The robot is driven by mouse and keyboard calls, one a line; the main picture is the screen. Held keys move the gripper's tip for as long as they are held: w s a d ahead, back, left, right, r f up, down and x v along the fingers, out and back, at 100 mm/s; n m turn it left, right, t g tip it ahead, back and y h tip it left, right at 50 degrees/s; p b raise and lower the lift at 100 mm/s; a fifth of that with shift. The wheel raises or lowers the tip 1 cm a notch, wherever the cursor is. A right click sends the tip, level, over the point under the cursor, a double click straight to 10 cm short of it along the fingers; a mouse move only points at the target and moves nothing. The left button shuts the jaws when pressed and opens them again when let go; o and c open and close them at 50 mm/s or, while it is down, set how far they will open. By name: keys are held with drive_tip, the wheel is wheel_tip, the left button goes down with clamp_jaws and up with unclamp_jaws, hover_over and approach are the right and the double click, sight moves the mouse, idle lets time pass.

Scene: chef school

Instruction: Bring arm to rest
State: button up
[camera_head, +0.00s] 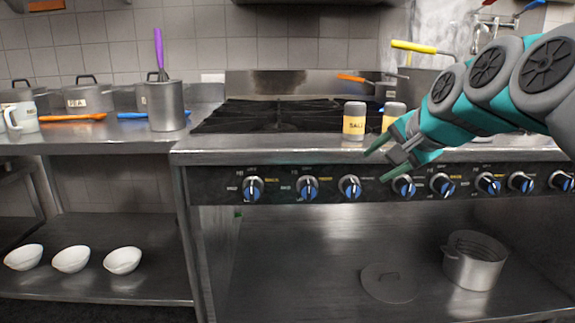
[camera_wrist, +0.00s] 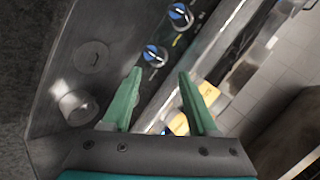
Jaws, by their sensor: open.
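My gripper (camera_head: 383,163) is open and empty, reaching in from the right in front of the stove's front edge and knob panel. Its two green fingers are spread, and in the wrist view the gripper (camera_wrist: 157,92) shows nothing between the fingertips but the stove front. A salt shaker (camera_head: 354,121) with a yellow label stands upright on the stove edge, just left of and behind the upper finger. A second shaker (camera_head: 393,114) stands behind my gripper and is partly hidden by it.
The stove front carries a row of blue-and-grey knobs (camera_head: 349,187). A metal pot (camera_head: 475,260) and a lid (camera_head: 390,283) rest on the lower shelf. A metal container (camera_head: 165,106) with a purple-handled utensil stands on the left counter. White bowls (camera_head: 71,259) sit below.

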drive_tip(key=s+a+f+n+g, duration=0.35)
drive_tip(key=s+f, duration=0.35)
drive_tip(key=f, duration=0.3)
drive_tip(key=s+f+n+g+h, duration=0.1)
drive_tip(key=s+f+n+g, duration=0.2)
drive_tip(key=s+f, duration=0.7)
drive_tip(key=s+f+n+g+h, duration=0.2)
drive_tip(key=s+f+n+g, duration=0.2)
drive_tip(key=s+f, duration=0.7)
drive_tip(key=s+g, duration=0.1)
drive_tip(key=s, duration=0.6)
drive_tip(key=shift+d+f, duration=0.25)
drive_tip(key=shift+c, duration=0.3)
